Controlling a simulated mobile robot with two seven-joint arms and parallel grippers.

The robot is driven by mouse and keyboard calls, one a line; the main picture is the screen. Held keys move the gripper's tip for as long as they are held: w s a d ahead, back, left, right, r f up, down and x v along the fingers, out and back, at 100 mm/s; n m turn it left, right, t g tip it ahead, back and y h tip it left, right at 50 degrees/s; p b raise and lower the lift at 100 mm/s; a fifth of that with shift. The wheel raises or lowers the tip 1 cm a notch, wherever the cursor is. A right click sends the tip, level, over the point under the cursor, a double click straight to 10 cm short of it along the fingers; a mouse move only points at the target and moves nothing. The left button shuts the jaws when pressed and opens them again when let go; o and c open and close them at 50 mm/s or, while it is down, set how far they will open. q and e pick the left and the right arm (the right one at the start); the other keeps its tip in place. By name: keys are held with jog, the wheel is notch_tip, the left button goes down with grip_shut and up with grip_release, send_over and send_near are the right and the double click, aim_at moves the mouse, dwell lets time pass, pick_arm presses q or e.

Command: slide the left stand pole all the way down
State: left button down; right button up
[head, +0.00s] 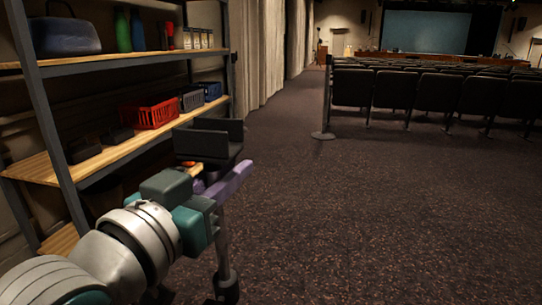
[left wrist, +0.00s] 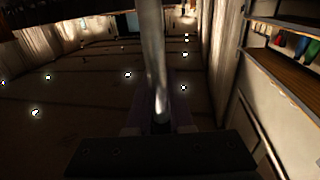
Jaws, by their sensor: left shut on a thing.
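The left stand pole (left wrist: 153,50) is a shiny metal pole running down through the upper middle of the left wrist view. Its lower end there goes between the purple fingers of my left gripper (left wrist: 160,115). In the head view my left gripper (head: 230,178) is shut, its purple fingers at the pole. A dark grey upright part (head: 222,245) shows below the gripper, with a dark foot near the bottom edge. The gripper and wrist hide the grasped part in the head view. My right gripper is not in view.
A shelf unit (head: 45,110) with a red basket (head: 150,113) and other goods stands at the left. A dark box-like thing (head: 208,142) is just behind the gripper. Rows of dark seats (head: 375,88) and a thin post (head: 327,95) are farther back. Carpet at right is clear.

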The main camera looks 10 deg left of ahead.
pick_arm(q)
notch_tip(320, 180, down, 8)
jog(key=b, duration=0.3)
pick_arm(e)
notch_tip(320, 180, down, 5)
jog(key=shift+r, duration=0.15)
pick_arm(q)
jog(key=c, duration=1.1)
grip_release()
jog(key=shift+r, duration=0.1)
jog(key=shift+o, duration=1.4)
jog(key=shift+r, duration=0.15)
jog(key=p+v, duration=0.2)
jog(key=v, duration=0.8)
jog(key=shift+r, duration=0.15)
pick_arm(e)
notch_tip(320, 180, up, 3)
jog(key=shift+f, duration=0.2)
